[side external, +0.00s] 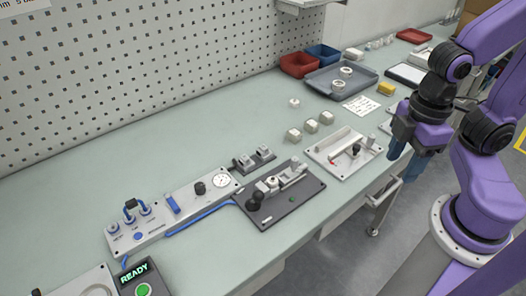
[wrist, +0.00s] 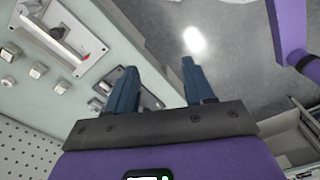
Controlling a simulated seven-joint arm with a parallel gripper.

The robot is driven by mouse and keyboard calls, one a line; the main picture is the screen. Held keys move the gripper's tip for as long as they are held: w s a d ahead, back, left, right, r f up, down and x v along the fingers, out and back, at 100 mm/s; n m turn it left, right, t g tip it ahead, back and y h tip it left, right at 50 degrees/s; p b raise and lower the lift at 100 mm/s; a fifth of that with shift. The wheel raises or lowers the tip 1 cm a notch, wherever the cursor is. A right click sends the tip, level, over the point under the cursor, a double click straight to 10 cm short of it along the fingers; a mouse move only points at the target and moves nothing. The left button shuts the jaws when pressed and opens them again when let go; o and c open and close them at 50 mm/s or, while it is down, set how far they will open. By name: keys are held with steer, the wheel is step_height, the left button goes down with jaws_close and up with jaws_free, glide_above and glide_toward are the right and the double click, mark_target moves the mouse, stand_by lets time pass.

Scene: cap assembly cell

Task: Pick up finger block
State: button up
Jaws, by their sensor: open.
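Three small pale blocks, (side external: 294,134), (side external: 311,126) and (side external: 326,117), stand in a row on the bench in the side view; I cannot tell whether one is the finger block. Three pale blocks also show at the left of the wrist view, the nearest to the jaws (wrist: 62,87) being left of my left finger. My gripper (side external: 405,158) is at the right in the side view, past the bench's front edge. In the wrist view its two blue fingers (wrist: 160,68) are spread apart with nothing between them; grey floor shows there.
A white fixture plate (side external: 341,165) with a red part lies between the blocks and the front edge. A dark clamp fixture (side external: 280,207) and a small dark stand (side external: 254,160) are left of it. A grey tray (side external: 341,86) and red bin (side external: 300,64) stand behind.

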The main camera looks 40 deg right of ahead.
steer(key=r+n, duration=0.1)
steer(key=n, duration=0.4)
glide_above(263, 147)
step_height(263, 147, down, 17)
steer(key=shift+r, duration=0.1)
jaws_close()
stand_by(0.5)
